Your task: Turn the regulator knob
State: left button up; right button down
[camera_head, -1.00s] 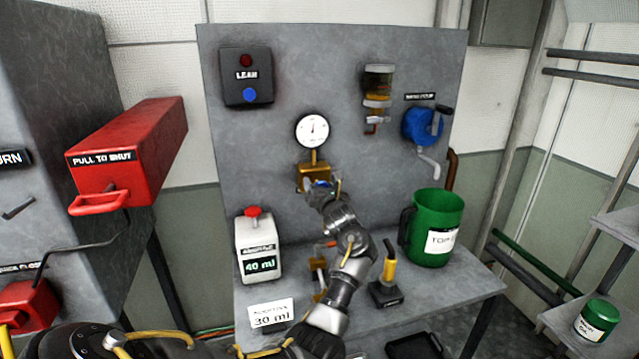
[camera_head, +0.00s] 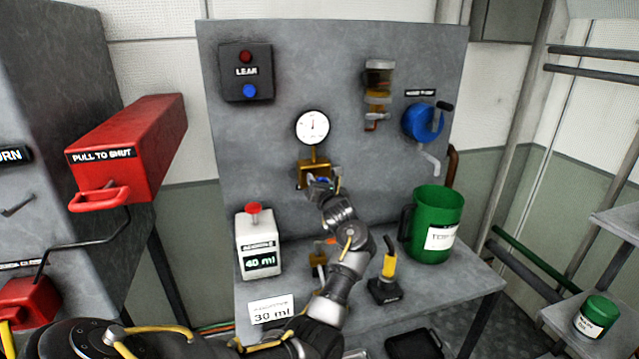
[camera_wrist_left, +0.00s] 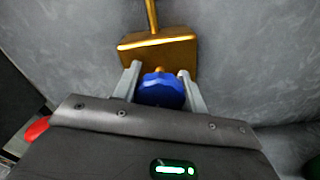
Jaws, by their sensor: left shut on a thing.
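The regulator is a brass block (camera_head: 309,170) on the upright grey panel, below a round white gauge (camera_head: 312,127). Its knob is blue and scalloped, and shows in the left wrist view (camera_wrist_left: 161,90) on a short brass stem in front of the block (camera_wrist_left: 157,50). My left gripper (camera_head: 322,186) is at the knob, with one finger on each side of it (camera_wrist_left: 160,88), shut on it. In the head view the gripper hides most of the knob. My right gripper cannot be made out.
A dosing box (camera_head: 258,240) reading 40 ml and a 30 ml card (camera_head: 271,309) are on the bench left of my arm. A yellow-handled tool (camera_head: 388,275) and green jug (camera_head: 435,225) stand to the right. A red pull box (camera_head: 128,150) juts out at left.

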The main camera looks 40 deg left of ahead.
pick_arm(q)
jog(key=m+b, duration=0.1)
jog(key=m, duration=0.2)
jog(key=shift+f, duration=0.1)
jog(key=m, duration=0.3)
jog(key=shift+m, duration=0.4)
jog(key=m, duration=0.4)
jog(key=shift+p, duration=0.35)
jog(key=shift+m+p, duration=0.55)
jog(key=shift+m, duration=1.45)
jog(key=shift+f, duration=0.1)
jog(key=o, duration=1)
jog(key=shift+d, duration=0.1)
